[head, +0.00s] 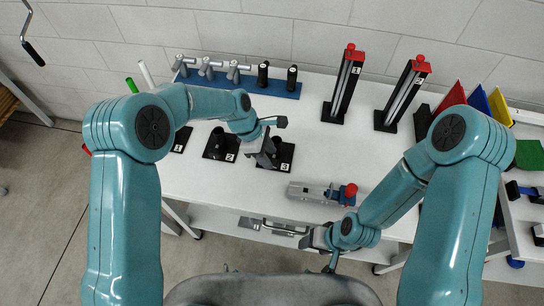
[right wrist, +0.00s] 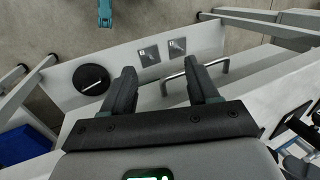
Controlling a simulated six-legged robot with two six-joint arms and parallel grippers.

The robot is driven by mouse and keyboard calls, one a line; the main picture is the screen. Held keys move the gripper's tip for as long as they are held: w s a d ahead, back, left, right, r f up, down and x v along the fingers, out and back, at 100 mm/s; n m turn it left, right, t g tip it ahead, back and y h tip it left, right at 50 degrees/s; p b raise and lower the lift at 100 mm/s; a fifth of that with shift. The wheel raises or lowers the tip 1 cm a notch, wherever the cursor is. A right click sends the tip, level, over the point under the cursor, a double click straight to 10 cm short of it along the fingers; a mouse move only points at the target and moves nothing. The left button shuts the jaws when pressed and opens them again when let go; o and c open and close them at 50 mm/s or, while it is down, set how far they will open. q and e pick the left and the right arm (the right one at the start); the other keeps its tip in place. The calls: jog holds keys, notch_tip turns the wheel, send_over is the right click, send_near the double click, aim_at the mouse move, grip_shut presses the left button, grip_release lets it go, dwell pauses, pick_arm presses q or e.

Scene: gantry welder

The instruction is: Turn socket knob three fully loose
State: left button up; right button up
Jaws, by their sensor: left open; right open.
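Socket three, a black base plate (head: 287,163) with a white label 3, sits on the white table in the head view. My left gripper (head: 264,160) is over the left part of this socket and hides most of it. The knob cannot be made out behind the gripper, and contact cannot be told. The left gripper is open. My right gripper (head: 318,243) is at the table's front edge, away from the socket. In the right wrist view its two fingers (right wrist: 160,88) are apart, with nothing held between them.
Socket two (head: 219,146) and socket one (head: 180,140) stand left of socket three. A blue rack (head: 240,84) with several tools is behind. Two red-topped posts (head: 343,85) (head: 404,92) stand back right. A grey device (head: 313,193) with a red knob lies in front.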

aim_at(272, 160)
pick_arm(q)
jog(key=x, duration=0.3)
jog(key=shift+d+p, duration=0.2)
jog(key=shift+p, duration=0.1)
jog(key=shift+f, duration=0.25)
jog(key=shift+c, duration=0.3)
grip_shut()
jog(key=shift+f+h+b, duration=0.15)
jog(key=shift+h+b, duration=0.15)
jog(key=shift+b, duration=0.3)
jog(key=h+b, duration=0.2)
jog(key=b, duration=0.1)
jog(key=h+b, duration=0.2)
jog(key=b, duration=0.2)
jog(key=shift+w+a+f+g+b, duration=0.15)
jog(key=shift+a+g+b, duration=0.15)
jog(key=shift+a+g, duration=0.1)
jog(key=shift+a+h+b, duration=0.1)
jog(key=shift+h+b, duration=1)
jog(key=shift+h, duration=0.1)
jog(key=shift+r, duration=0.25)
jog(key=shift+o, duration=0.3)
grip_release()
